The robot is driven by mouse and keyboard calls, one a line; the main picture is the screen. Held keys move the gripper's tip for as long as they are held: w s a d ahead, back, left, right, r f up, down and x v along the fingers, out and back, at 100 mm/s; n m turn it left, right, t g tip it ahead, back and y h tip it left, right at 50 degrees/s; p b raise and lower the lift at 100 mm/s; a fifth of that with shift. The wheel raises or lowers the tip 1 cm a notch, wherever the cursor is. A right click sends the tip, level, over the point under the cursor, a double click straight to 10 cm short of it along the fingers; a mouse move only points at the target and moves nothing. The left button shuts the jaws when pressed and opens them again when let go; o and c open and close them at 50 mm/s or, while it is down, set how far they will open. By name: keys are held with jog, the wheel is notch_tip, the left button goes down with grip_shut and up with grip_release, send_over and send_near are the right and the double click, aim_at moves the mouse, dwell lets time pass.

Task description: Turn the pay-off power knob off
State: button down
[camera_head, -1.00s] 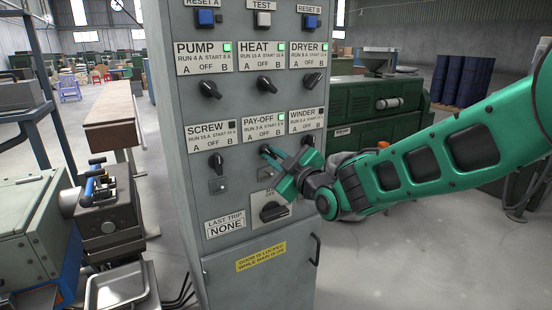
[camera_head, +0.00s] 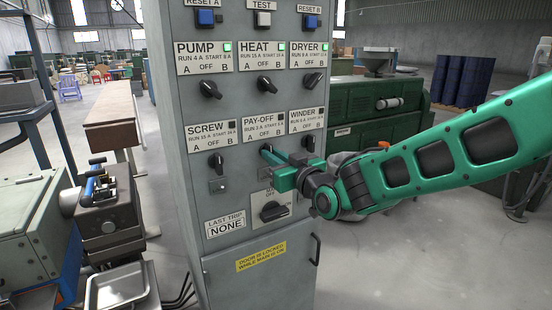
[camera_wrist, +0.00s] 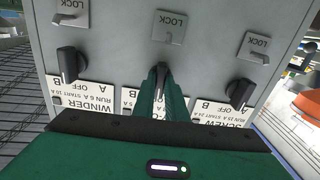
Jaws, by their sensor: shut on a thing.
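The pay-off label (camera_head: 258,127) is in the middle of the lower row on the grey panel, and its lamp (camera_head: 281,114) is dark. My gripper (camera_head: 269,154) reaches in from the right and is shut on the pay-off knob just below that label. The fingers hide most of the knob in the head view. In the wrist view, which is upside down, the dark pay-off knob (camera_wrist: 161,68) shows at the tips of my green fingers, pointing straight up and down the picture.
The screw knob (camera_head: 216,162) is on the left and the winder knob (camera_head: 308,143) on the right, close to my gripper. The heat knob (camera_head: 266,84) is above. A main switch (camera_head: 273,211) is below. Lock plates (camera_wrist: 168,27) sit close by.

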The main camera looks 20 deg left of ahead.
jog(key=shift+w+r+m, duration=0.15)
jog(key=shift+r+m, duration=0.05)
jog(key=shift+m, duration=0.1)
jog(key=c, duration=1.8)
grip_release()
jog(key=shift+f, duration=0.1)
jog(key=shift+d, duration=0.1)
jog(key=v, duration=1)
jog(key=shift+s+d, duration=0.25)
jog(key=shift+s, duration=0.05)
jog(key=shift+f, duration=0.1)
